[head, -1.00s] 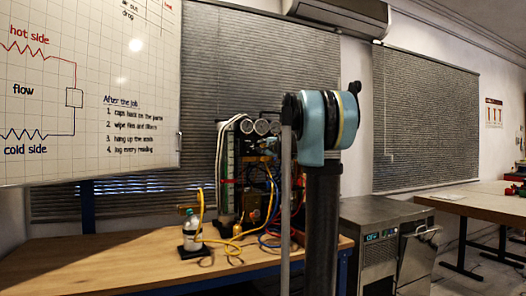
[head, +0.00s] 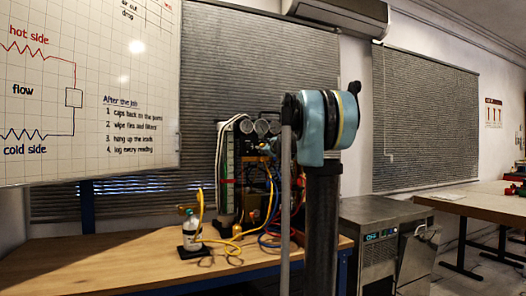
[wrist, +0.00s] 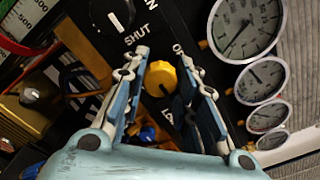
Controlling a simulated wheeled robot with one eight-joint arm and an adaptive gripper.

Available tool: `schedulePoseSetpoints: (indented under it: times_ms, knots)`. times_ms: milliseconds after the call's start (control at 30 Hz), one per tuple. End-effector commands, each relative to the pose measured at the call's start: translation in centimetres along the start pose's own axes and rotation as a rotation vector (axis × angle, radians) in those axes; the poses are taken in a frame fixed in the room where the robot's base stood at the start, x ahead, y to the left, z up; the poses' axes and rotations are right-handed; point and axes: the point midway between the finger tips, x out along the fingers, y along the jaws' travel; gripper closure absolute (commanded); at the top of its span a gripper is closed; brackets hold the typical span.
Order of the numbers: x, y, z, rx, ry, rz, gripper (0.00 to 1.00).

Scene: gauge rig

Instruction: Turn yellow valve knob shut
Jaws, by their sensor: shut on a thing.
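The yellow valve knob (wrist: 160,79) shows in the wrist view on the black panel of the gauge rig. My gripper (wrist: 161,58) has one finger on each side of it and is shut on it. The fingers partly cover the panel lettering beside the knob, so I cannot read its full setting. In the head view the gauge rig (head: 229,170) stands on the wooden bench, largely behind my arm. The yellow knob cannot be made out there.
A black knob (wrist: 117,13) with a white pointer sits beside the word SHUT. Several round gauges (wrist: 247,27) line the panel's right side. Yellow and blue hoses hang at the rig. A bottle (head: 191,228) stands on the bench (head: 110,262), whose left part is bare.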

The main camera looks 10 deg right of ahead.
Motion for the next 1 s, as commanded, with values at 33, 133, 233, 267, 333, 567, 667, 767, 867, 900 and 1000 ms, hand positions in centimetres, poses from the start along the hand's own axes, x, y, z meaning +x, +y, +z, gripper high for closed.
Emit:
schedulePoseSetpoints:
  times_ms: [33,133,233,267,333,567,667,767,867,900,1000]
  knots:
    - [-0.06,0.22,-0.08,0.007,0.0,0.002,0.97]
    - [-0.05,0.22,-0.08,0.019,-0.001,0.002,0.97]
    - [-0.04,0.22,-0.08,0.023,-0.001,0.002,0.97]
    - [-0.03,0.22,-0.08,0.023,-0.001,0.002,0.97]
    - [-0.03,0.22,-0.08,0.023,-0.001,0.002,0.97]
    - [-0.01,0.22,-0.07,0.023,-0.001,0.002,0.69]
    - [0.0,0.18,-0.04,0.023,-0.001,0.002,0.52]
    - [0.0,0.13,-0.03,0.023,-0.001,0.001,0.52]
    - [0.0,0.09,-0.02,0.024,0.0,0.001,0.52]
    - [0.0,0.08,-0.01,0.024,0.0,0.001,0.52]
    - [-0.11,0.05,-0.01,0.024,0.0,0.001,0.52]
